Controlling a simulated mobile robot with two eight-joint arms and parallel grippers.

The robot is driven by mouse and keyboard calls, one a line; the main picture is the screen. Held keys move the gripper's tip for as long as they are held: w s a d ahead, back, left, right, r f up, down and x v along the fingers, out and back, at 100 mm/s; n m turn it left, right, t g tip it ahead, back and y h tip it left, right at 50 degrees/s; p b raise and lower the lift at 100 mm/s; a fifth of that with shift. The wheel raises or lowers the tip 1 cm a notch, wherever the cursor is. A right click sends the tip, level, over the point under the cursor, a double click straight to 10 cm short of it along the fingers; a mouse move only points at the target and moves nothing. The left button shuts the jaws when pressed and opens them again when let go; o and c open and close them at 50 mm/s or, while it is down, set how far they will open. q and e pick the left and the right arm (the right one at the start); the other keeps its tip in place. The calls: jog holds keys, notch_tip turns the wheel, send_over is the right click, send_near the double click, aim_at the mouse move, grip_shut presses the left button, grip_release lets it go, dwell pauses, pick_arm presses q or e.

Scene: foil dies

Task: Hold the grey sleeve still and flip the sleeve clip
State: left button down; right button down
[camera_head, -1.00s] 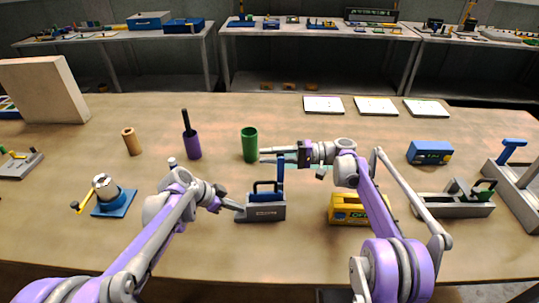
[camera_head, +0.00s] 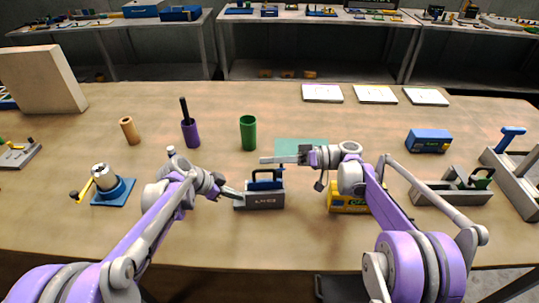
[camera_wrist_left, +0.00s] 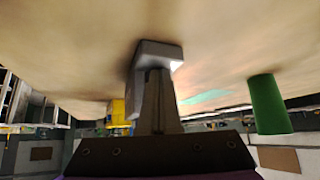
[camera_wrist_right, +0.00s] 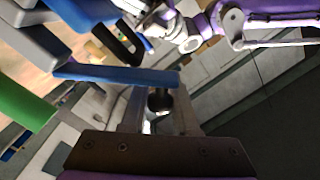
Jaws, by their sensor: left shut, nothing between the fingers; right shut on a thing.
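The grey sleeve (camera_head: 262,201) is a small grey box standing on the bench in the head view. My right gripper (camera_head: 264,160) is above the sleeve. In the right wrist view the blue clip bar (camera_wrist_right: 110,75) runs to its fingertips (camera_wrist_right: 160,105), which are shut around a dark piece at its end.
A yellow box (camera_head: 345,204) stands to the right, partly behind my right arm. A teal mat (camera_head: 300,146) lies behind. The bench in front is clear.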

jog(key=shift+s+f+n, duration=0.2)
jog(key=shift+s+n, duration=0.2)
jog(key=shift+n, duration=0.2)
jog(key=c, duration=0.7)
grip_release()
jog(key=shift+d, duration=0.1)
jog(key=d, duration=0.8)
jog(key=w+d, duration=0.1)
jog(key=d, duration=0.3)
